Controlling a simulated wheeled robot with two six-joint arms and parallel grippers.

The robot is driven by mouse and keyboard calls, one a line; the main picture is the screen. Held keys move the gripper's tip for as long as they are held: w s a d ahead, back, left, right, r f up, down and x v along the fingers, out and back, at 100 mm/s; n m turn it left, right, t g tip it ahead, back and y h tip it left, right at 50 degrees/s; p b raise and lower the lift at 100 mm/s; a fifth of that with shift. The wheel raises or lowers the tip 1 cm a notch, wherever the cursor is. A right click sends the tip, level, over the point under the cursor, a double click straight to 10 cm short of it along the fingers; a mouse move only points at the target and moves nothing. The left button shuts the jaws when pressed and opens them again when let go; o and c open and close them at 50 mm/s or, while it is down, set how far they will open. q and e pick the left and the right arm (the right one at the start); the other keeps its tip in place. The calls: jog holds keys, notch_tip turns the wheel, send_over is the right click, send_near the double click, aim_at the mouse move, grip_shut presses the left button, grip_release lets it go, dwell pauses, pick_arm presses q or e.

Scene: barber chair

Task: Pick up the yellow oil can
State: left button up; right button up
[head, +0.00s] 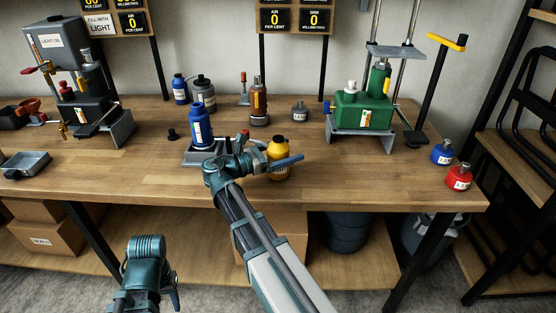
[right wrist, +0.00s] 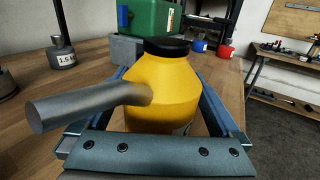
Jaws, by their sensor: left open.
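The yellow oil can (head: 279,146) stands upright near the front edge of the wooden workbench, with a dark cap. My right gripper (head: 285,157) is at the can, and one finger crosses in front of it in the head view. In the right wrist view the yellow can (right wrist: 172,85) sits between the two blue fingers of my right gripper (right wrist: 165,90), with its grey spout pointing left. Whether the fingers press on it I cannot tell. My left gripper (head: 150,270) is low at the bottom left, away from the bench, open and apart from the can.
A green machine (head: 362,112) stands to the right. Blue (head: 443,153) and red (head: 459,178) cans stand near the right end. The bench between is mostly clear.

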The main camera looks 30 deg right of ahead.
aim_at(286, 145)
grip_shut()
dwell(0.3)
notch_tip(286, 145, up, 4)
jog(key=p, duration=0.3)
jog(key=shift+f+p, duration=0.15)
jog(key=shift+p, duration=0.2)
jog(key=shift+s+a, duration=0.2)
jog(key=shift+a, duration=0.05)
jog(key=s+a+r+p, duration=0.1)
jog(key=s+a, duration=0.6)
jog(key=a, duration=0.6)
jog(key=shift+s+a+r, duration=0.15)
jog(key=shift+s, duration=0.25)
